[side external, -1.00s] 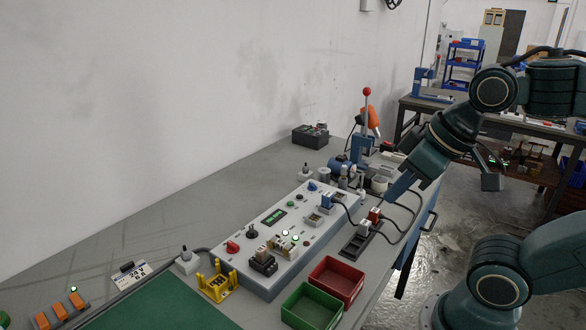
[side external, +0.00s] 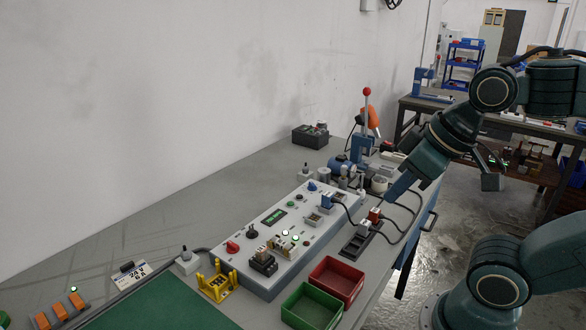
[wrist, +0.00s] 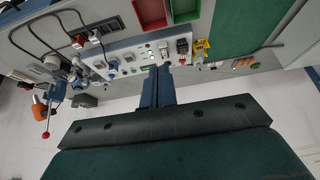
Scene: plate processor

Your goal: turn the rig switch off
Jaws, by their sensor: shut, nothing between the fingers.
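The grey control panel (side external: 262,277) stands on the bench and carries several controls. A red knob (side external: 232,246) is at its near left end, a black switch (side external: 252,232) is beside it, and a blue knob (side external: 312,186) is at the far end. I cannot tell which control is the rig switch. A green display (side external: 274,217) and a lit lamp (side external: 295,238) are on. My gripper (side external: 389,197) is shut and empty, above the bench's right side and apart from the controls. In the wrist view, its fingers (wrist: 158,72) overlap the panel's edge.
A red bin (side external: 336,279) and a green bin (side external: 311,307) stand in front of the panel. Black cables (side external: 402,207) run near my gripper. A yellow bracket (side external: 218,284) is at the panel's left. A press with a red-balled lever (side external: 367,92) stands behind.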

